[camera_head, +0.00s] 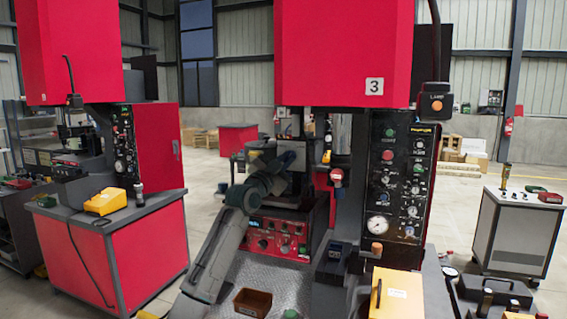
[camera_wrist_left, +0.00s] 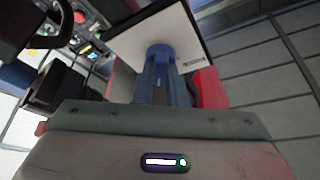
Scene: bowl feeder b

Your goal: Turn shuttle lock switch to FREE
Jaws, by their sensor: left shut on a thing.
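My left arm reaches up from the bottom of the head view to the machine. Its gripper (camera_head: 287,159) is at the grey upper part of the machine, above the red control box. In the left wrist view the fingers (camera_wrist_left: 159,72) are shut on a round blue knob (camera_wrist_left: 160,49), which I take for the shuttle lock switch. The knob stands in front of a pale plate (camera_wrist_left: 183,34) with a small dark label. The label is too small to read, and the fingers hide part of the knob, so its setting cannot be told. My right gripper is not in view.
A red control box (camera_head: 277,239) with several knobs sits below the gripper. A tall black panel (camera_head: 397,185) with a gauge stands to the right. A brown bin (camera_head: 253,302) and a yellow box (camera_head: 396,292) are in front. A red cover (camera_head: 343,50) hangs above.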

